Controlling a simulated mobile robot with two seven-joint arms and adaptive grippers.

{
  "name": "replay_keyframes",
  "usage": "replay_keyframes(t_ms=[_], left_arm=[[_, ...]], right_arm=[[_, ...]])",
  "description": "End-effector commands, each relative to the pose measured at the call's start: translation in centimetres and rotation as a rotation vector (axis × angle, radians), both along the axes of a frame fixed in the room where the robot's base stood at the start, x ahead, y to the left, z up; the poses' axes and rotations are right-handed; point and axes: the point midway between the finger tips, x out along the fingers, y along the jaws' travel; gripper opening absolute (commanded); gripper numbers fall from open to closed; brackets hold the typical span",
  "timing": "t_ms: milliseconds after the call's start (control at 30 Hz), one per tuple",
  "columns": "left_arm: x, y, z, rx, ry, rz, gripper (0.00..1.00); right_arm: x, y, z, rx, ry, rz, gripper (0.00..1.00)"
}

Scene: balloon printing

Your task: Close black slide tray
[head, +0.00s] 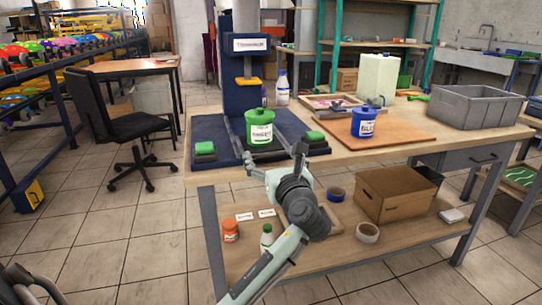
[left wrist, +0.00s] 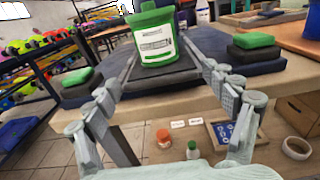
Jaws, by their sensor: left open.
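The black slide tray (left wrist: 172,77) shows in the left wrist view as a dark plate under the green can (left wrist: 155,40). In the head view the green can (head: 259,128) stands at the front of the blue printing machine (head: 246,85), and the tray beneath it is largely hidden. My left gripper (head: 274,162) is at the table's front edge, just before the can and tray. Its fingers (left wrist: 163,88) are spread wide and empty, one on each side of the tray in the wrist view. Contact with the tray cannot be told. My right gripper is not in view.
Green-topped blocks (head: 204,149) (head: 314,139) flank the can. A blue can (head: 363,124) stands on an orange board (head: 400,136) to the right, with a grey crate (head: 478,104) beyond. The lower shelf holds a cardboard box (head: 397,196), tape rolls and bottles.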

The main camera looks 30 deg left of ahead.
Motion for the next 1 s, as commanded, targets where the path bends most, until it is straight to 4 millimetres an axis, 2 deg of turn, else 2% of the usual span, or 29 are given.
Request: replay_keyframes(t_ms=[333,833,1000], left_arm=[[0.4,0.5,0.0,-0.001,0.000,0.000,0.84],[0.4,0.5,0.0,-0.002,0.001,-0.002,0.24],[1.3,0.6,0.1,0.001,-0.001,-0.003,0.24]], right_arm=[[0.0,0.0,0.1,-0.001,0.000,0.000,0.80],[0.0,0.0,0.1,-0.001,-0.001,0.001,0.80],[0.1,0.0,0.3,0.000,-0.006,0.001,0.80]])
